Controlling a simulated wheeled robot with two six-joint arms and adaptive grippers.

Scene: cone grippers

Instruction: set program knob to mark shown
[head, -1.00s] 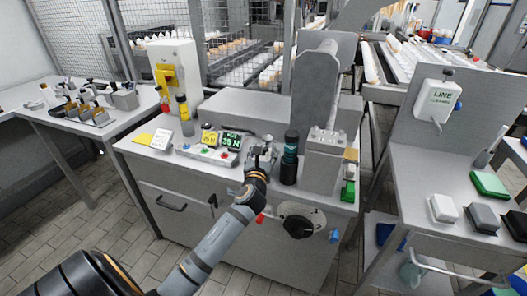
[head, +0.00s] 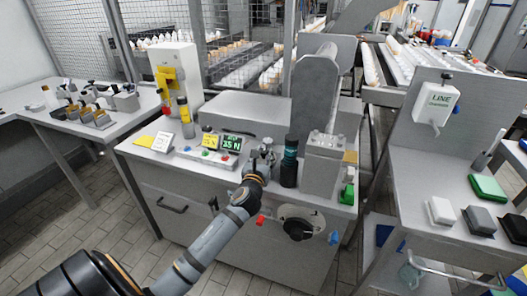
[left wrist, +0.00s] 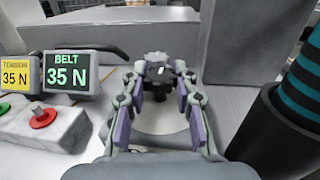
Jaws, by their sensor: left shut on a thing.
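My left gripper (head: 258,165) is over the machine's worktop, right of the displays. In the left wrist view its fingers (left wrist: 160,88) are shut on a small dark knob (left wrist: 158,72) with a white mark on top, above a pale round base. The belt display (left wrist: 67,76) reads 35 N in green. The yellow tension card (left wrist: 15,77) beside it also reads 35 N. A large black rotary knob (head: 298,228) on a pale plate sits on the machine's front, apart from my gripper. My right gripper is not in view.
A dark cylinder with teal bands (head: 290,160) stands close right of my gripper. A red button (left wrist: 42,118) sits on the panel to the left. A grey box (head: 321,165) is further right, and a raised grey housing (head: 245,112) is behind.

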